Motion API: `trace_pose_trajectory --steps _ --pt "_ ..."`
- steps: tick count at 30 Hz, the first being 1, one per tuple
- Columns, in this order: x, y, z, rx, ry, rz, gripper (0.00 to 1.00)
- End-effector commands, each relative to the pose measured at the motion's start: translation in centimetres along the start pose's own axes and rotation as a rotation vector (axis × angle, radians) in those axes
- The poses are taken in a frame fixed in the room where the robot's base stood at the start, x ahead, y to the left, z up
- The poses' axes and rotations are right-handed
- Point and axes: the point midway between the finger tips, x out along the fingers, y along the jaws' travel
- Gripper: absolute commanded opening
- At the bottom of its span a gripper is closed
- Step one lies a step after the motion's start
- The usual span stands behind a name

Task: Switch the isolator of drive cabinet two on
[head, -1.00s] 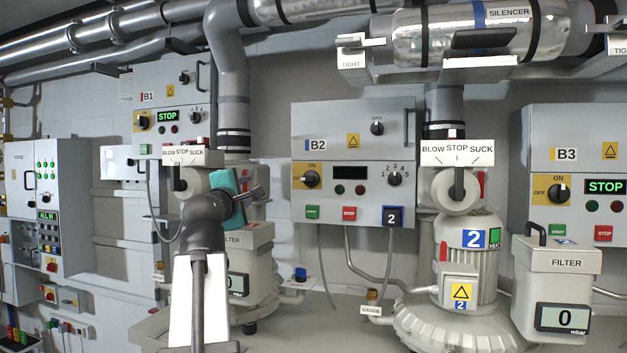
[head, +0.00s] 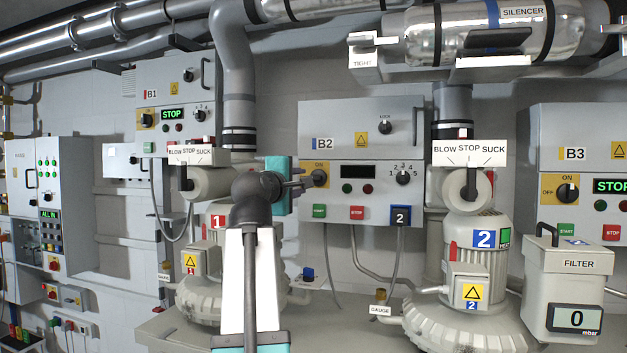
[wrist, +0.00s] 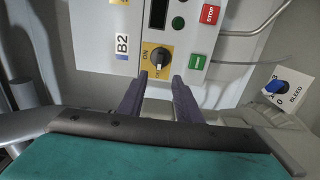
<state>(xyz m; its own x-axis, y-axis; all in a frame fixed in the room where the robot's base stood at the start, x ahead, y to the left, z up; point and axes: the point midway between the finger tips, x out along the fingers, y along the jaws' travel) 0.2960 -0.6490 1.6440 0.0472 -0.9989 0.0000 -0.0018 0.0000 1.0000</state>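Cabinet B2 (head: 411,119) hangs on the wall in the middle of the head view. Its isolator is a black rotary knob (head: 319,178) on a yellow plate, partly covered by my gripper's tips. In the wrist view the knob (wrist: 160,57) lies straight ahead between the fingertips, its white mark pointing to the OFF side, away from ON. The B2 display (head: 357,171) is dark. My gripper (head: 303,184) is open and empty, at the left of the knob in the head view. The fingers (wrist: 159,80) stop just short of it; I see no clear contact.
Green start (wrist: 198,62) and red stop buttons (wrist: 209,14) sit close to the knob. A blue bleed valve (wrist: 275,94) is at the right in the wrist view. Cabinet B1 (head: 183,72) shows STOP at left, B3 (head: 549,120) at right. Blower two (head: 482,265) stands below, right of B2.

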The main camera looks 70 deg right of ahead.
Motion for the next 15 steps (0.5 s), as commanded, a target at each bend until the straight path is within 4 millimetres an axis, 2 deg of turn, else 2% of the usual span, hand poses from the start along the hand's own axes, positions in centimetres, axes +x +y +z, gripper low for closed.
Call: trace_pose_trajectory --steps 8,15 --pt "1.3 0.2 -0.4 -0.001 0.004 -0.001 0.31" --pt "4.3 0.3 -0.4 -0.002 0.004 -0.001 0.31"
